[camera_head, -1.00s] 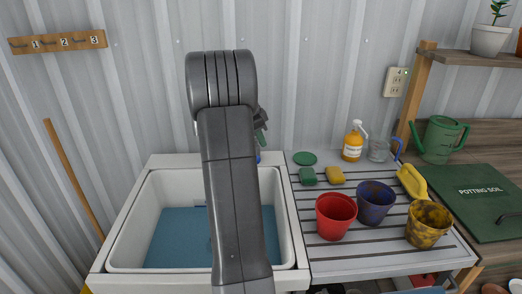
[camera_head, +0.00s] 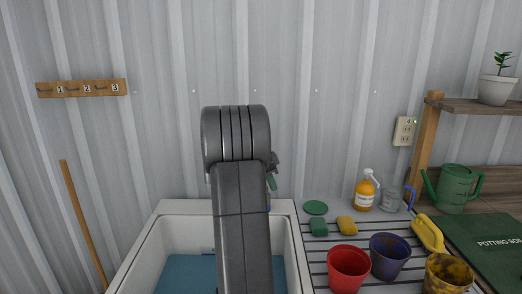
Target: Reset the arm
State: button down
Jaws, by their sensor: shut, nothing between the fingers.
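My arm (camera_head: 240,215) rises from the bottom edge of the head view, in front of the sink. Its dark grey upper joint (camera_head: 236,134) stands against the corrugated wall. My gripper cannot be made out, as the arm link hides what lies behind it.
The white sink (camera_head: 175,207) lies behind and beside the arm. On the slatted rack to the right are a red pot (camera_head: 348,270), blue pot (camera_head: 389,256), yellow-stained pot (camera_head: 447,275), sponges and an orange bottle (camera_head: 365,192). A shelf (camera_head: 470,105) hangs at right.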

notch_tip(320, 180, down, 7)
jog(key=shift+d, duration=0.25)
dwell(0.3)
